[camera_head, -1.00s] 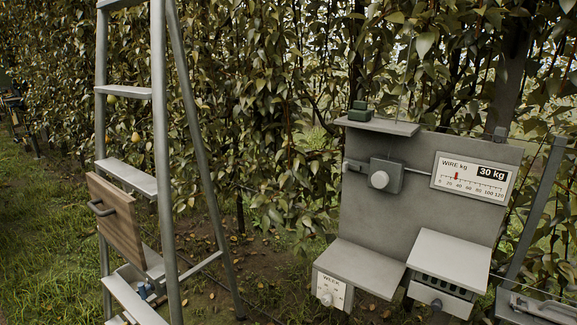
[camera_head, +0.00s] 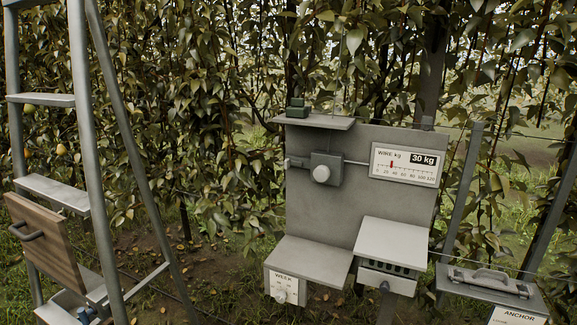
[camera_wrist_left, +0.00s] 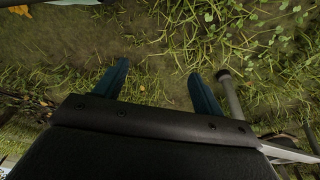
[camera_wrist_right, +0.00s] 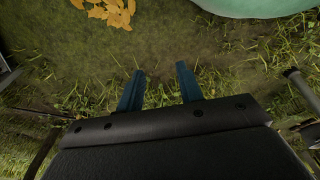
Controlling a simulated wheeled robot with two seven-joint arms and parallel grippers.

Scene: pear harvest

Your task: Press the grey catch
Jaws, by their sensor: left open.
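I cannot tell for sure which part is the grey catch. A grey block with a round pale knob (camera_head: 321,172) sits on the upright grey panel (camera_head: 330,216), with a small grey piece (camera_head: 296,162) at its left. A grey lidded box (camera_head: 480,287) with a handle-like fitting (camera_head: 490,278) stands at the lower right. Neither gripper shows in the head view. My left gripper (camera_wrist_left: 157,75) is open and empty above grass in its wrist view. My right gripper (camera_wrist_right: 160,72) is open and empty, its fingers closer together, also above grass.
A metal ladder (camera_head: 84,150) with a wooden drawer-like box (camera_head: 45,243) stands at the left. A grey post (camera_wrist_left: 232,105) stands beside my left gripper. A pale green object (camera_wrist_right: 255,6) is near my right one.

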